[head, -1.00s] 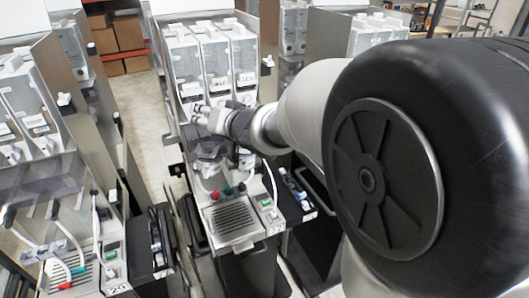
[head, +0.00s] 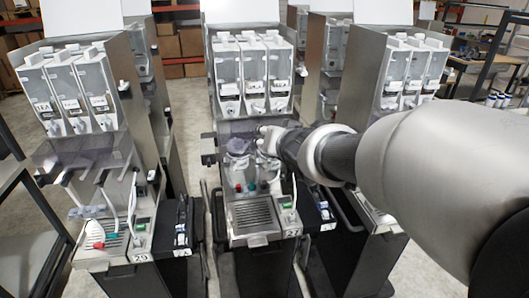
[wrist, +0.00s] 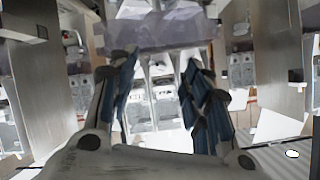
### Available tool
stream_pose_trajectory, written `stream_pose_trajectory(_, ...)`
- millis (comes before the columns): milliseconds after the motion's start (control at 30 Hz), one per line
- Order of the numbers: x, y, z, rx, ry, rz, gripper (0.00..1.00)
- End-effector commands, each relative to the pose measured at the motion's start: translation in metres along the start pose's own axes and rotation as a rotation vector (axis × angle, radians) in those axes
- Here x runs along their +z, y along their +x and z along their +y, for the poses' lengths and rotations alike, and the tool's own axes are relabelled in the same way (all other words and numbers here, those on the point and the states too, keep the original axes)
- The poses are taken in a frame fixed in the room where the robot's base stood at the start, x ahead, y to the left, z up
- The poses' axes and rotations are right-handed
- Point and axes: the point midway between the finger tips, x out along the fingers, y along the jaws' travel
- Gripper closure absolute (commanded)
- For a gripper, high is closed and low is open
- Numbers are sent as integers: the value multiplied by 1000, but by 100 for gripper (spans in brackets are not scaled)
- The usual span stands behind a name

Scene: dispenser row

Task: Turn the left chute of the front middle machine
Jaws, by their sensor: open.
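The front middle machine (head: 213,70) stands in the centre of the head view, with a row of three clear canisters. Its left chute (head: 231,108) is a small white spout under the left canister. I cannot tell which way it is turned. My gripper (head: 264,141) is in front of this machine, below the row of chutes and to the right of the left one, near the smoky clear hood. In the wrist view my gripper (wrist: 158,95) has its dark fingers spread, with nothing held between them. Blurred canisters show behind the fingers, and the left chute cannot be singled out there.
Similar machines stand at left (head: 75,90) and right (head: 405,75), with narrow floor gaps between. Below my gripper are coloured taps and a drip grate (head: 253,215). A black side tray (head: 315,210) sits at the middle machine's right. My arm covers part of the right machine.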

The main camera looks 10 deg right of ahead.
Motion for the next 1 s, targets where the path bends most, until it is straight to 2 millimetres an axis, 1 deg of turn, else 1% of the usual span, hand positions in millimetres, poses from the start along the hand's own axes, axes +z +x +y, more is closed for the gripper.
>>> stream_pose_trajectory(33, 8, -5, 7, 19, -11, -5, 55)
stream_pose_trajectory(300, 48, -31, 37, 118, -71, -73, 55)
stream_pose_trajectory(600, 86, -56, 60, 183, -121, -153, 55)
stream_pose_trajectory(800, 99, -64, 66, 199, -136, -181, 55)
stream_pose_trajectory(1000, 100, -66, 67, 202, -138, -187, 55)
